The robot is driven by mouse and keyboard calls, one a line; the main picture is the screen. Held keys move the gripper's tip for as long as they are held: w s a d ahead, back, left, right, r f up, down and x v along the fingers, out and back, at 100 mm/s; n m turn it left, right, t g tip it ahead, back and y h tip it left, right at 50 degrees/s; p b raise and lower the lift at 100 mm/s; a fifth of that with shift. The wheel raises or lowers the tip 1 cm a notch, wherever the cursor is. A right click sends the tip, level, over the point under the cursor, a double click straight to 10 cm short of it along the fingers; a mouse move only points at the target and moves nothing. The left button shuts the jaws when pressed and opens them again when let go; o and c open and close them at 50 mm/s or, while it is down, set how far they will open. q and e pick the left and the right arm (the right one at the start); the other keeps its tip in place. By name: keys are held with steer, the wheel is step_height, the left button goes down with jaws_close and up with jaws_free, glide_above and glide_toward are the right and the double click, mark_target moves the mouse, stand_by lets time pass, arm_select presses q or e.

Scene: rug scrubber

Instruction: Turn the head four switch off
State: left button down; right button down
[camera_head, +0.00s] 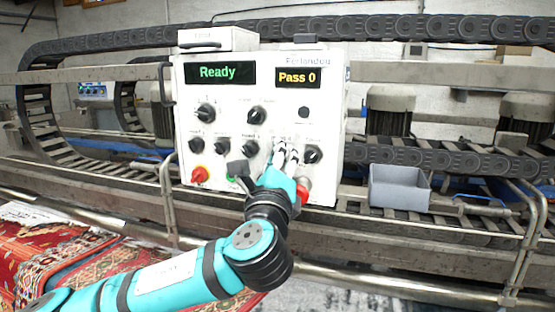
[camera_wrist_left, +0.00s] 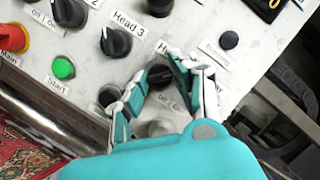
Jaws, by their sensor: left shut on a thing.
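The head four switch (camera_wrist_left: 159,76) is a dark round knob on the white control panel (camera_head: 330,100). Its label is partly covered by my fingers; only "He" and part of "Off | On" show. My left gripper (camera_head: 285,150) reaches the panel from below, and its fingers hide most of this knob in the head view. In the left wrist view the two fingers of my left gripper (camera_wrist_left: 160,68) stand on either side of the knob, shut on it. Which way its pointer is turned cannot be told. My right gripper is not in view.
The Head 3 knob (camera_wrist_left: 116,43) is just left of the held one. A red knob (camera_head: 199,174) and a green Start button (camera_wrist_left: 63,68) sit low on the panel. The displays read "Ready" (camera_head: 220,73) and "Pass 0" (camera_head: 298,77). A grey bin (camera_head: 399,188) stands right.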

arm_select(q)
steer(key=shift+f, duration=0.1)
steer(key=n+g, duration=0.1)
steer(key=n, duration=0.4)
steer(key=n+g+y+b, duration=0.1)
steer(key=n+g, duration=0.1)
steer(key=n, duration=0.3)
steer(key=n+g+b, duration=0.1)
steer(key=n, duration=0.5)
steer(key=shift+d+r+y, duration=0.1)
steer(key=shift+r+y, duration=0.2)
stand_by(0.4)
steer(key=c, duration=1.1)
jaws_free()
steer(key=shift+r, duration=0.1)
